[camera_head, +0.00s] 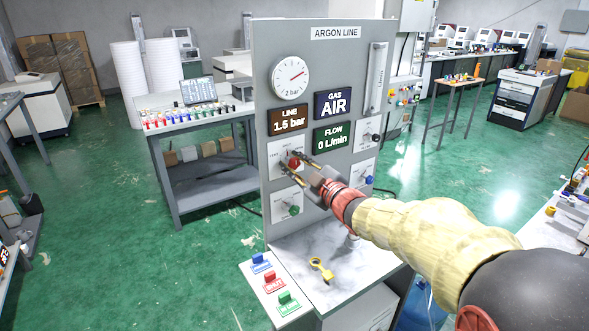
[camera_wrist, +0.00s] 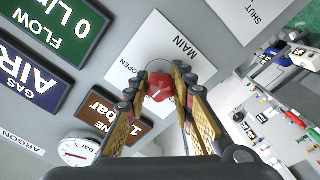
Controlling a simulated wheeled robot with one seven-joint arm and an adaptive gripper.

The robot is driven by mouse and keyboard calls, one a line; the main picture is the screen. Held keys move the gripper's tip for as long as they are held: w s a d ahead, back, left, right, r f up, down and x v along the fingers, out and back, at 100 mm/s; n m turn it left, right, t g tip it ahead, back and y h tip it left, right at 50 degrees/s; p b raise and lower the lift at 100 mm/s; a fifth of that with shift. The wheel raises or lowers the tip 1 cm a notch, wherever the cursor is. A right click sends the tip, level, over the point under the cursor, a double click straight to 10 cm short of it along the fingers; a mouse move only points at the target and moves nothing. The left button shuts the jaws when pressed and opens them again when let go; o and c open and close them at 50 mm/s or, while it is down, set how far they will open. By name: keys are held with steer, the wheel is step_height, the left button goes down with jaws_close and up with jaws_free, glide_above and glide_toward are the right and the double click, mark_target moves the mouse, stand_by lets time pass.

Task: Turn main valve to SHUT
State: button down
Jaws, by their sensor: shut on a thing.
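The main valve is a red knob (camera_head: 294,163) on a pale plate at the left of the grey ARGON LINE panel (camera_head: 335,55). In the wrist view the red knob (camera_wrist: 159,88) sits below the MAIN lettering, with OPEN to its left. My gripper (camera_head: 296,168) reaches in from the right, its fingers either side of the knob and shut on it. The fingers (camera_wrist: 157,82) flank the knob in the wrist view. They hide part of the plate, and I cannot read the knob's pointer. The LINE display (camera_head: 289,120) reads 1.5 bar.
Other knobs are close by: green (camera_head: 294,210) below, black (camera_head: 376,138) and blue (camera_head: 369,180) at the right. A yellow item (camera_head: 320,270) lies on the marble-like shelf. Blue, red and green labelled blocks stand at its left. My arm fills the lower right.

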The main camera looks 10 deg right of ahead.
stand_by(0.3)
steer(key=c, duration=1.5)
jaws_free()
steer(key=v, duration=1.2)
